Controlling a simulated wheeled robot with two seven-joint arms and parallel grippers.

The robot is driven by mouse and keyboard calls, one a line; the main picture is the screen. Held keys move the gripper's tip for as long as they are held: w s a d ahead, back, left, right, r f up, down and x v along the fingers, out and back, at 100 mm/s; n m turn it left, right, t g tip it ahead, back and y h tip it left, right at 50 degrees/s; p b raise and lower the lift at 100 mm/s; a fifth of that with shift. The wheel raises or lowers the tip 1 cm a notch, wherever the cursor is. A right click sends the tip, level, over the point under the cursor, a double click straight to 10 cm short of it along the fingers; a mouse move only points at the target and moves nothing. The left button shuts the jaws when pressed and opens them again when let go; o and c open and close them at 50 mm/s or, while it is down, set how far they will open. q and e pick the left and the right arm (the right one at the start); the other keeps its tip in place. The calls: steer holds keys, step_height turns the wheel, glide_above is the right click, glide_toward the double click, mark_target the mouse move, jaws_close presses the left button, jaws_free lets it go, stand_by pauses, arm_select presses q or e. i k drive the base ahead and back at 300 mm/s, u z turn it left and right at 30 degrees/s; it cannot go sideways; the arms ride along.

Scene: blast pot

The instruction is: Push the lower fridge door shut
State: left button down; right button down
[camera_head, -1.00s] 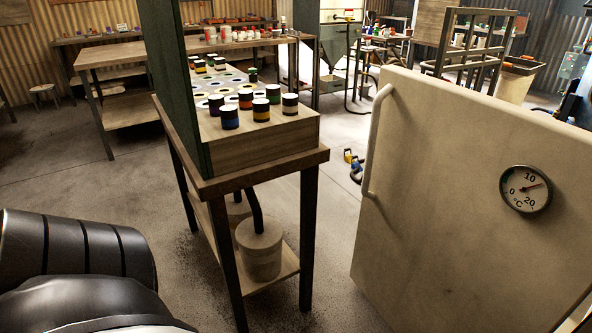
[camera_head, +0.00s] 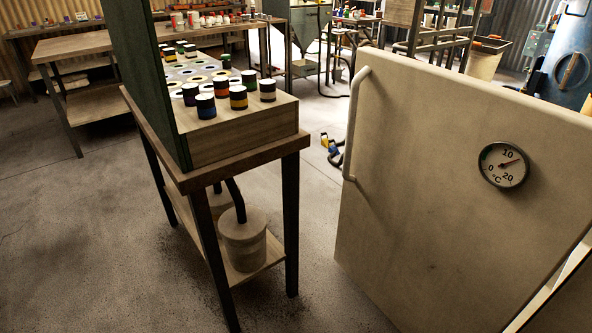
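The fridge door (camera_head: 420,190) fills the right side of the head view. It is cream-coloured, with a round dial thermometer (camera_head: 503,165) on its face and a pale vertical bar handle (camera_head: 354,122) near its left edge. The door stands swung out, and a bright strip (camera_head: 553,290) shows along its lower right side. The fridge body is mostly out of view, so I cannot tell how wide the opening is. Neither of my grippers shows in the head view now.
A narrow strip of floor separates stand and door. A workbench (camera_head: 90,48) stands behind. Floor at lower left is clear.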

mark_target(442, 238)
steer(key=u, duration=0.05)
steer(key=i, duration=1.5)
